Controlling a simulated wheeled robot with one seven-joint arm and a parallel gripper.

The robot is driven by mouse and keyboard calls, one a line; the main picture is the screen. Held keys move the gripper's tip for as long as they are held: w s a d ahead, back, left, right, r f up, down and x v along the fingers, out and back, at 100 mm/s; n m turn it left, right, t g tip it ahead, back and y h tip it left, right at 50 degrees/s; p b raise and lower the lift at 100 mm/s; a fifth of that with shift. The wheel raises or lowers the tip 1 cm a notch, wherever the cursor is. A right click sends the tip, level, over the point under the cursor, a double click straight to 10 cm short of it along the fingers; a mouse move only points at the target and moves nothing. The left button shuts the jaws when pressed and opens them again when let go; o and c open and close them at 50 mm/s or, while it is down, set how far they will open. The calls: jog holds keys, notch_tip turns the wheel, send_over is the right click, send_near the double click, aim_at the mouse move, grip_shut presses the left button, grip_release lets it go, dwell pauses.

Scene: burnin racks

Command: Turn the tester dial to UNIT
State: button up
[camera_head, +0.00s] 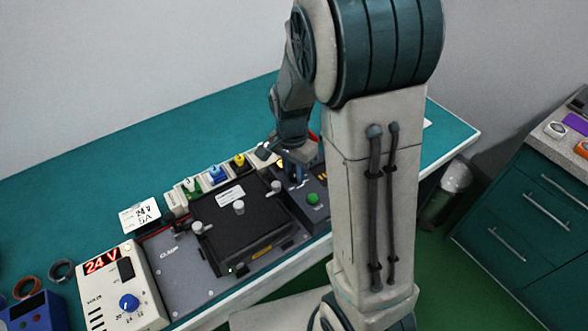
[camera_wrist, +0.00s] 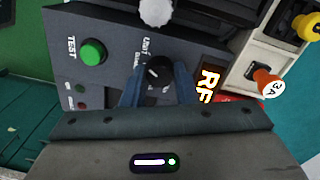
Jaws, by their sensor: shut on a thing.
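The tester (camera_head: 317,213) is a dark grey box at the right end of the fixture on the bench. Its black dial (camera_wrist: 159,70) sits between the two blue fingers of my gripper (camera_wrist: 158,88) in the wrist view. The gripper is shut on the dial. A small white mark shows on the dial face, but its exact setting is hard to tell. The label UNIT (camera_wrist: 147,46) is printed beside the dial, and other labels are partly hidden by the fingers. In the head view my gripper (camera_head: 293,172) is over the tester and the dial is hidden.
A green TEST button (camera_wrist: 93,52) and a white knob (camera_wrist: 156,12) are close to the fingers. A 24 V supply (camera_head: 136,265) is at the left.

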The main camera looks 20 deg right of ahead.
aim_at(293, 171)
jog(key=shift+m, duration=0.9)
jog(key=o, duration=1)
jog(key=shift+r, duration=0.15)
jog(key=r, duration=1.3)
jog(key=shift+w+r+b, duration=0.3)
jog(key=s+n+t, duration=0.1)
jog(key=s+n, duration=0.3)
jog(key=s, duration=0.1)
jog(key=s+n+t, duration=0.1)
jog(key=s+n, duration=0.3)
jog(key=s, duration=0.1)
jog(key=s+n+t, duration=0.1)
jog(key=s+n, duration=0.3)
jog(key=s, duration=0.1)
jog(key=shift+s+d+n+t, duration=0.15)
jog(key=shift+s+n+t, duration=0.05)
jog(key=shift+n+t, duration=0.1)
